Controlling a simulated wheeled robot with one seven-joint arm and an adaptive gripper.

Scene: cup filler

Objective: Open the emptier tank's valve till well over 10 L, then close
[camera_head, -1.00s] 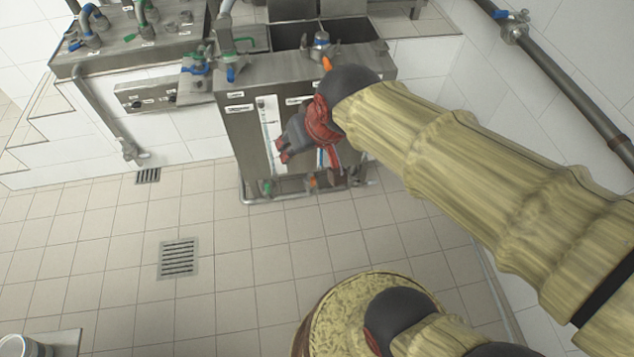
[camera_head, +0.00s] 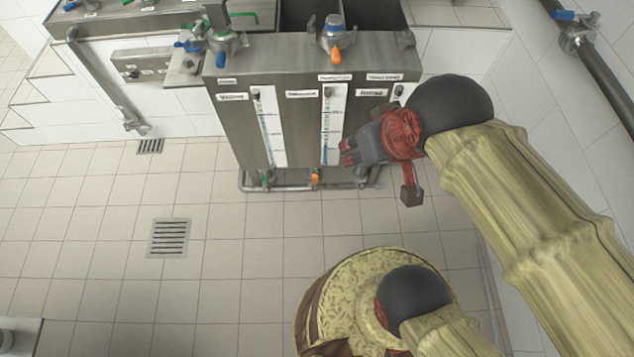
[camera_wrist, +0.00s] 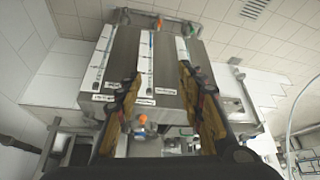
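A steel tank block (camera_head: 225,125) stands ahead with labelled gauge strips on its front. The left gauge (camera_head: 267,130) and middle gauge (camera_head: 333,118) show blue in their tubes, low down in the middle one; figures are too small to read. My arm partly hides a right gauge (camera_head: 396,92). At the base are a green-handled valve (camera_head: 266,178), left, and an orange-handled valve (camera_head: 315,177), middle. My gripper (camera_head: 348,152) is in front of the block's right part. In the wrist view, roughly upside down, its fingers (camera_wrist: 158,78) are apart with nothing held between them; the middle gauge (camera_wrist: 150,55) shows between them.
Atop the block are a blue-topped fitting with an orange handle (camera_head: 337,55) and another fitting (camera_head: 220,40) at left. A pipe (camera_head: 240,185) runs around the base. A wall pipe (camera_head: 600,80) is at right. The tiled floor with a drain (camera_head: 168,238) is clear.

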